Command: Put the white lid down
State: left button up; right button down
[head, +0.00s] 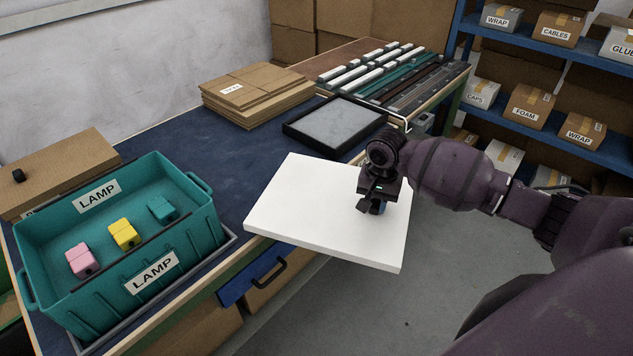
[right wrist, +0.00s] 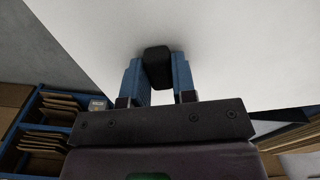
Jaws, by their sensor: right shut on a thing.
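The white lid (head: 310,208) is a flat square board, held roughly level at the front edge of the blue workbench. Its near right part hangs over the floor; I cannot tell whether its far left part touches the bench. My right gripper (head: 378,206) is above the lid's right part. In the right wrist view, its two blue fingers (right wrist: 157,78) are shut on a dark knob (right wrist: 157,66) on the white lid (right wrist: 225,45). My left gripper is not in view.
A teal LAMP crate (head: 190,235) with pink, yellow and teal blocks stands on the bench at left. Flat cardboard (head: 258,93) and a black-framed tray (head: 335,124) lie behind the lid. Bare blue bench top (head: 215,150) shows between crate and lid. Shelves (head: 560,50) stand at right.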

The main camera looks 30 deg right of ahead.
aim_at(331, 184)
jog(key=w+a, duration=0.1)
jog(key=w, duration=0.3)
jog(key=w+a+b, duration=0.1)
jog(key=w+a, duration=0.1)
jog(key=w, duration=0.2)
jog(key=w+a+b, duration=0.1)
jog(key=w, duration=0.3)
jog(key=shift+w+a+f, duration=0.1)
jog(key=shift+a, duration=0.1)
jog(key=shift+w+a, duration=0.15)
jog(key=shift+w, duration=0.25)
jog(key=shift+f+b, duration=0.7)
jog(key=shift+f, duration=1.05)
jog(key=shift+r, duration=0.1)
jog(key=c, duration=0.9)
grip_release()
